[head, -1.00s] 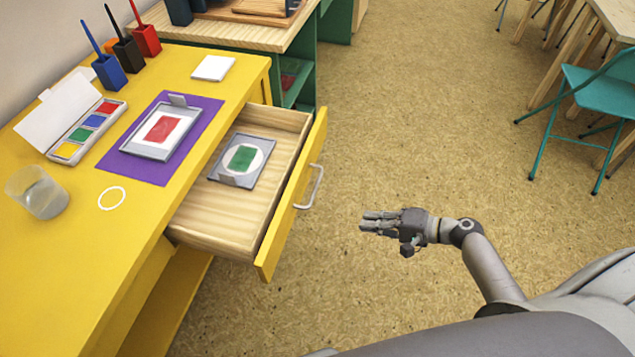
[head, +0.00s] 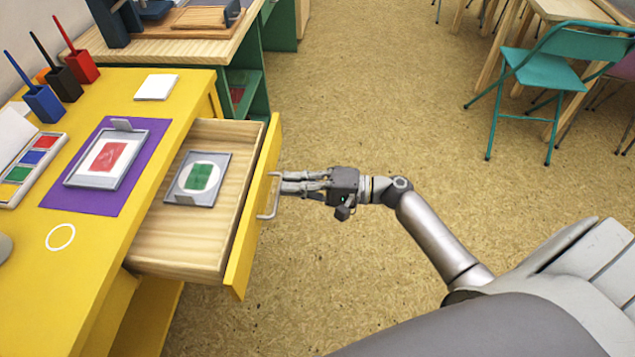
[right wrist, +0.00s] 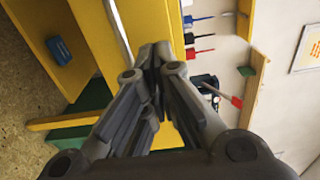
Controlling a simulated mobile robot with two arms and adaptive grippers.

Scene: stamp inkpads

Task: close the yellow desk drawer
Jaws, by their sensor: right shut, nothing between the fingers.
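The yellow desk drawer (head: 254,205) is pulled out from the yellow desk (head: 105,235), its wooden inside showing. A grey inkpad with a green pad (head: 198,178) lies in it. The drawer's metal handle (head: 271,200) is on its front. My right gripper (head: 285,182) is shut and empty, its fingertips at the drawer front by the upper part of the handle; I cannot tell whether they touch. In the right wrist view the shut fingers (right wrist: 155,58) point at the yellow front, with the handle (right wrist: 118,30) beside them. My left gripper is not in view.
On the desk lie a red inkpad (head: 106,158) on a purple mat (head: 88,200), a paint set (head: 35,165), pen holders (head: 82,68) and a white pad (head: 156,87). A teal chair (head: 550,75) stands at the right. The floor between is clear.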

